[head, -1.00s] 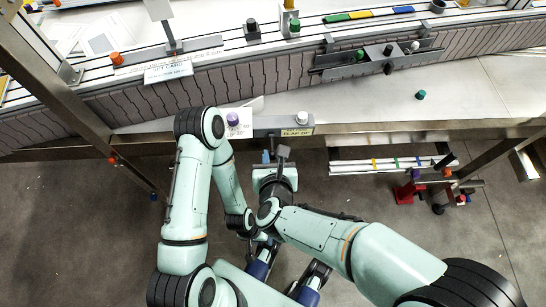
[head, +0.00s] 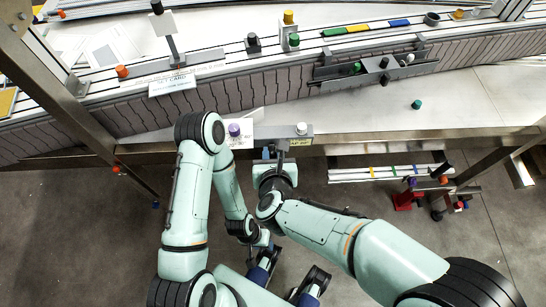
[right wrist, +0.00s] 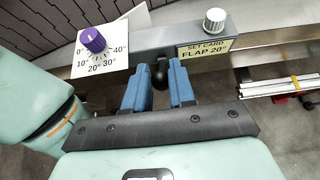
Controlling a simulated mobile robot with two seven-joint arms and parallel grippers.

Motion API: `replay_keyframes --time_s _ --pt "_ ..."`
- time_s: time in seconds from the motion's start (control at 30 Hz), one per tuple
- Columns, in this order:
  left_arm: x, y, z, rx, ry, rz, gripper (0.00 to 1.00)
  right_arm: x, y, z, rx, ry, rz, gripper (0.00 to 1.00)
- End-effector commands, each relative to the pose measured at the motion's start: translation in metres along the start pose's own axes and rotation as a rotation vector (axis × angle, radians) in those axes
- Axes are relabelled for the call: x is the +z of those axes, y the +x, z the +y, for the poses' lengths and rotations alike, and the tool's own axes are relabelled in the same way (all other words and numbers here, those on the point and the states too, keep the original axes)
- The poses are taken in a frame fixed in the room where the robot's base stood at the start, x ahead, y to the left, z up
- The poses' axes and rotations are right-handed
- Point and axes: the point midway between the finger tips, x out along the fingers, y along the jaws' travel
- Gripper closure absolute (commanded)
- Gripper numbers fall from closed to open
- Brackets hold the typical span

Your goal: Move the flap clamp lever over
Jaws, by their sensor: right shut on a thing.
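The flap clamp lever shows as a black ball knob (right wrist: 159,76) below the grey bar. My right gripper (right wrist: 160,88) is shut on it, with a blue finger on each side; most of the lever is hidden. In the head view my right gripper (head: 277,157) is just in front of the bar. The purple flap knob (right wrist: 93,41) sits on a white dial plate (right wrist: 116,62) marked from 0° to 40°. A card (right wrist: 204,50) on the bar reads "SET CARD FLAP 20°". My left arm is folded, and its gripper (head: 268,246) is low and its fingers are unclear.
A white knob (right wrist: 214,19) stands on the bar right of the lever. The conveyor (head: 240,92) runs behind, with a grey-walled channel (head: 340,73) on its side. A green knob (head: 417,104) is on the pale panel. A steel post (head: 66,85) stands at left.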

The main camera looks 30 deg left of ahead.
Motion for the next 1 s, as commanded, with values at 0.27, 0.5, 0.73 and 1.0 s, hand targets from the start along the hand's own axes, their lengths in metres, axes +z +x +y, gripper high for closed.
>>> replay_keyframes --time_s 0.27,0.5,0.73,1.0 --pt "0.000 -0.001 0.000 0.000 0.000 0.000 0.57 0.004 0.000 0.000 -0.001 0.001 -0.006 0.93" --pt "0.000 -0.004 0.002 0.000 0.000 0.001 0.57 0.011 0.002 0.000 -0.001 0.001 -0.006 0.93" --pt "-0.001 -0.011 0.004 0.001 0.001 0.003 0.57 0.024 0.007 -0.001 -0.002 0.001 -0.006 0.93" --pt "-0.001 -0.011 0.004 0.001 0.001 0.003 0.57 0.025 0.008 -0.001 -0.001 0.001 -0.006 0.93"
